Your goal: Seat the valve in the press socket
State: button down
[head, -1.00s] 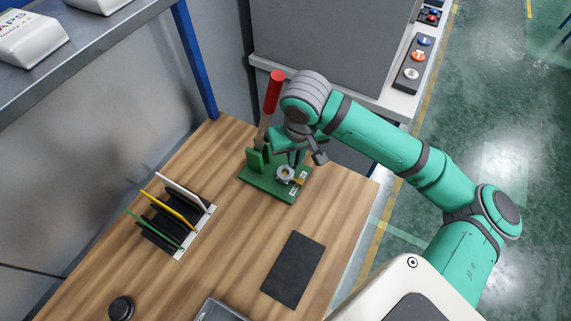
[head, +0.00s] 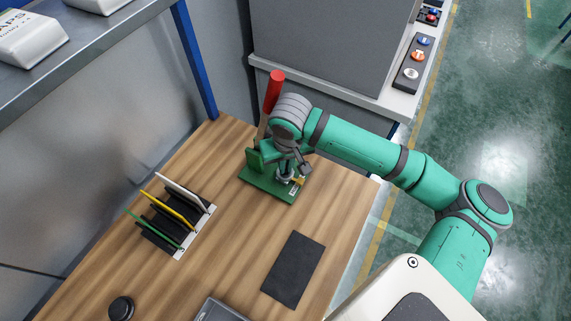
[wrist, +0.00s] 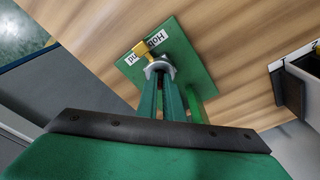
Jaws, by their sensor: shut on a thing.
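The green press (head: 262,185) stands on the wooden table, its tall lever with a red grip (head: 274,91) rising behind my wrist.
A black rack with white, yellow and green dividers (head: 174,211) stands left of the press. A dark mat (head: 293,270) lies in front, and a black round knob (head: 121,308) is at the near left. A grey cabinet (head: 330,50) stands behind. The table between is clear.

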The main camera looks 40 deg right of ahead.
jog(key=c, duration=1.9)
grip_release()
notch_tip(320, 180, up, 12)
jog(key=s, duration=0.1)
jog(key=shift+s+a, duration=0.35)
